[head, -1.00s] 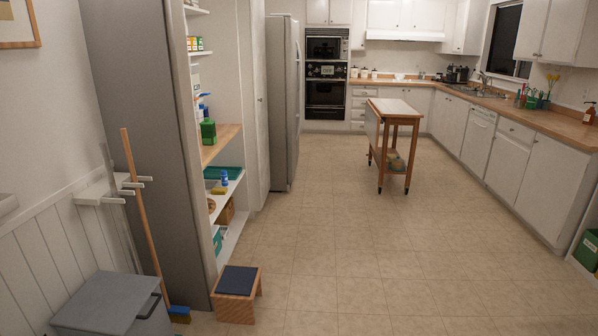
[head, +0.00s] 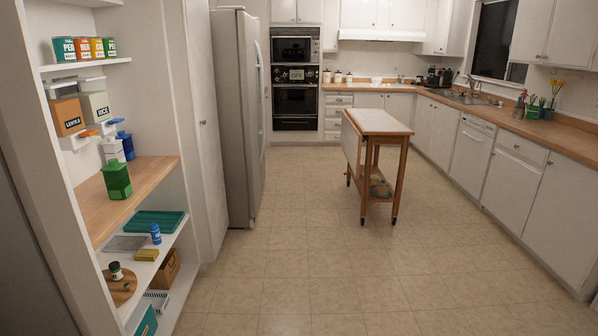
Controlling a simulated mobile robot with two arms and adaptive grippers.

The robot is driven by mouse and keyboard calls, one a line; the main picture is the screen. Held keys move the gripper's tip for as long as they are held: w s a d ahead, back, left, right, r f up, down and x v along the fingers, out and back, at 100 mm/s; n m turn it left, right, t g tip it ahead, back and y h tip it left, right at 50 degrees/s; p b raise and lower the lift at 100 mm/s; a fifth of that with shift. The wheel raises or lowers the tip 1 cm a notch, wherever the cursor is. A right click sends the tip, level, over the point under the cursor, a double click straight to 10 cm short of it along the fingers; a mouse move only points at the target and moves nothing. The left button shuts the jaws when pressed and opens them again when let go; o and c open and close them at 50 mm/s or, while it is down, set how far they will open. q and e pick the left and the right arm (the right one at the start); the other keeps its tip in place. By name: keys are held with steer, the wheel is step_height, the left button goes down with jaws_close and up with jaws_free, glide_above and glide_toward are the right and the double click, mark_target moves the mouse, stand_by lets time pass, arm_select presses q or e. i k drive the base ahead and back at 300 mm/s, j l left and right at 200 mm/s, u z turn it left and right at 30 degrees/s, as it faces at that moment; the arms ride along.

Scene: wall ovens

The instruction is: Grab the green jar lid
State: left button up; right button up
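A green jar (head: 116,180) stands upright on the wooden shelf of the pantry at the left in the head view. Its green lid (head: 113,163) sits on top of it. A small dark jar (head: 116,272) with a pale label and a dark, perhaps green, top stands lower down on a round wooden board (head: 123,287). Which of the two tops is the green jar lid, I cannot tell. Neither of my grippers shows in the head view.
White and blue containers (head: 113,148) stand behind the green jar. The lower shelf holds a green tray (head: 158,224), a blue bottle (head: 155,234) and a yellow sponge (head: 147,255). A wooden cart (head: 376,124) stands mid-room. The floor (head: 290,250) beside the pantry is clear.

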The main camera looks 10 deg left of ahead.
mark_target(113, 166)
steer(key=i+u, duration=0.1)
steer(key=i, duration=0.35)
steer(key=i+l+u, duration=0.1)
steer(key=i, duration=0.35)
steer(key=i+l+u, duration=0.1)
steer(key=i, duration=0.35)
steer(key=l, duration=0.1)
